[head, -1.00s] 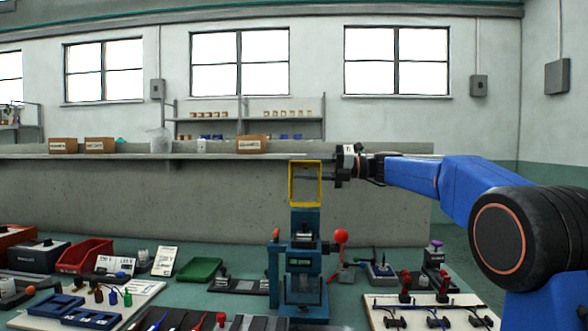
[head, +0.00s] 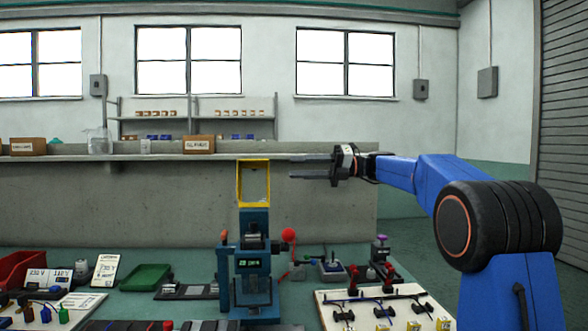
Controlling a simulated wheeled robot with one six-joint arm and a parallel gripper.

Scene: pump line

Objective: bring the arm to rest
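My gripper (head: 312,167) is at the end of my blue arm, raised in the middle right of the head view. Its two dark fingers point left, with a gap between them and nothing in the gap. It is to the right of the yellow frame (head: 241,186) on top of the blue press (head: 252,266), apart from it in the picture. The arm runs nearly level from its shoulder at the right.
A green tray (head: 146,278) and a red bin (head: 14,270) sit to the left of the press. A white board (head: 335,321) with several dark fittings lies front right. A long grey counter (head: 150,200) with boxes runs behind. The air around my gripper looks clear.

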